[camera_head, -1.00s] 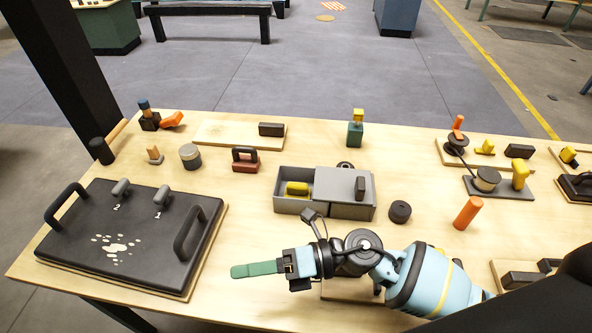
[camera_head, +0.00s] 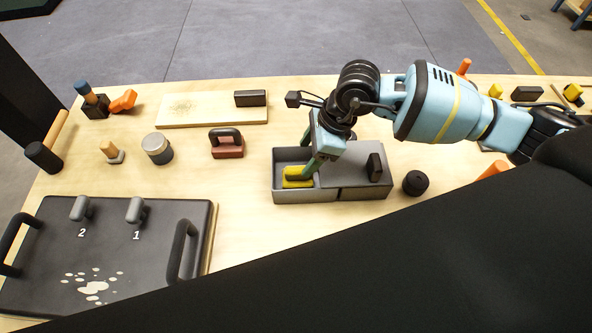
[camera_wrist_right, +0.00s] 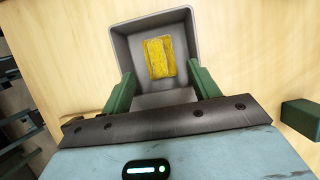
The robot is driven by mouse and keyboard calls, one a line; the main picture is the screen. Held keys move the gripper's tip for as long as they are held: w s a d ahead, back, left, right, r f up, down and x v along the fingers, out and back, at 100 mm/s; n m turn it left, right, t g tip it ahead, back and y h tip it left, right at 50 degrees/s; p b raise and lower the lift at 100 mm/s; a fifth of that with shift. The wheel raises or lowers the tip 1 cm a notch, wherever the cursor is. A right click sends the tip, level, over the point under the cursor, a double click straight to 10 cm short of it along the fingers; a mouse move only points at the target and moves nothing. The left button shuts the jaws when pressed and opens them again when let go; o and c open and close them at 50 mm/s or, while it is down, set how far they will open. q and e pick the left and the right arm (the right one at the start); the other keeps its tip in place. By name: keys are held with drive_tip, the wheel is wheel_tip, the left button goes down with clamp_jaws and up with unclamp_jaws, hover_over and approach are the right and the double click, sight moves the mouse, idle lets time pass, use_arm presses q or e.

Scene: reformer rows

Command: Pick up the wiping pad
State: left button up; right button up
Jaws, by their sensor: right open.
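The wiping pad is a yellow block (camera_head: 296,178) lying in the open left part of a grey box (camera_head: 305,197) on the table. It also shows in the right wrist view (camera_wrist_right: 160,57), lying on the box floor. My right gripper (camera_head: 312,166) is over the box, its green fingers pointing down at the pad. In the wrist view its fingers are spread apart, one to each side below the pad, with nothing between them. Whether the fingers touch the pad or box cannot be told. My left gripper is not in view.
A grey lid with a black handle (camera_head: 374,168) covers the box's right part. A black round piece (camera_head: 415,183) stands beside it. A red-brown block with a handle (camera_head: 227,147) and a round tin (camera_head: 157,149) stand left. A black plate (camera_head: 140,262) lies front left.

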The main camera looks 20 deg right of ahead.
sight(300, 169)
drive_tip(key=shift+a+f, duration=0.2)
drive_tip(key=shift+f, duration=0.25)
drive_tip(key=shift+a+f, duration=0.15)
drive_tip(key=shift+f, duration=0.25)
drive_tip(key=shift+w+a+f, duration=0.1)
drive_tip(key=shift+a+f, duration=0.05)
drive_tip(key=shift+f, duration=0.3)
drive_tip(key=x, duration=0.4)
drive_tip(key=shift+f, duration=0.5)
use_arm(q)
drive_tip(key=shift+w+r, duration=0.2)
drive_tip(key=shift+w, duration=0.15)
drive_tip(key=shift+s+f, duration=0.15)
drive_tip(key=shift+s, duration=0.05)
use_arm(e)
drive_tip(key=c, duration=0.7)
